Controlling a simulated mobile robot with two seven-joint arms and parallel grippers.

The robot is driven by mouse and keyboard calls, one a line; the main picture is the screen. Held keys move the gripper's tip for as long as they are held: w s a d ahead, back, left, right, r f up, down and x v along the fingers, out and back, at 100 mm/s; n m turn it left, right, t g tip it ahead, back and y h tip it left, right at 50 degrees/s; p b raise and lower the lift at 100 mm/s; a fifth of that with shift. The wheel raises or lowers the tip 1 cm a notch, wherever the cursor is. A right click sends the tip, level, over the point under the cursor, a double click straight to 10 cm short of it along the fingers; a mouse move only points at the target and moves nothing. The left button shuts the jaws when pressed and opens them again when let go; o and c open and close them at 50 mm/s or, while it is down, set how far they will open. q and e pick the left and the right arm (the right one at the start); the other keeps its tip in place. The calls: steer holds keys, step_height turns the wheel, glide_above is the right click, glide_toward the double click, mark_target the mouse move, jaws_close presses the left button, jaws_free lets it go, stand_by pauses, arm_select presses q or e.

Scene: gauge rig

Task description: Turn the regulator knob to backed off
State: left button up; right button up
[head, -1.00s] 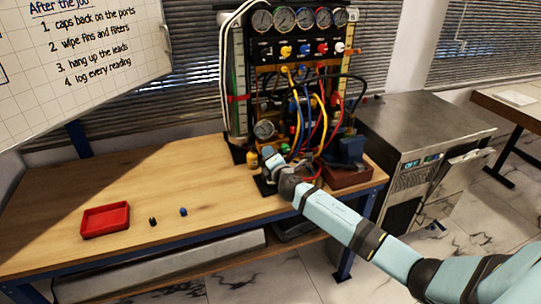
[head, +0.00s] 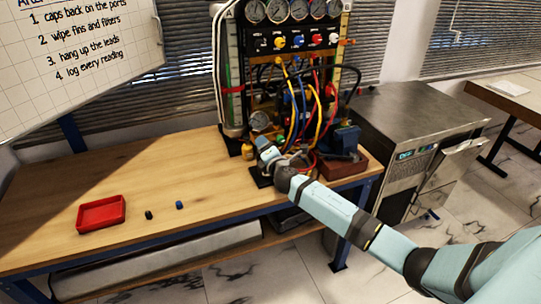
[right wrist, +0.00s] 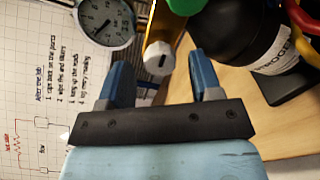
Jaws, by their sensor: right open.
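My right gripper (head: 262,143) is at the lower front of the gauge rig, just below a round gauge (head: 259,121). In the right wrist view its two blue fingers (right wrist: 158,68) are apart. A small pale knob (right wrist: 157,57) with a dark slot-like mark, on the end of a yellow body, shows between the fingertips; it appears to be the regulator knob. I cannot tell whether the fingers touch it. The gauge (right wrist: 103,22) also shows up left of the fingers. In the head view the knob is hidden or too small to make out. My left gripper is not in view.
A black labelled cylinder (right wrist: 240,42) stands close to the right finger, with a green part (right wrist: 185,4) above. Coloured hoses (head: 300,110) hang on the rig. A red tray (head: 101,213) and two small caps lie on the bench (head: 150,180), whose left part is mostly clear.

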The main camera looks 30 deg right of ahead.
steer(key=s+a, duration=0.2)
steer(key=s, duration=1.1)
steer(key=shift+s+a+b, duration=0.15)
steer(key=shift+b, duration=0.15)
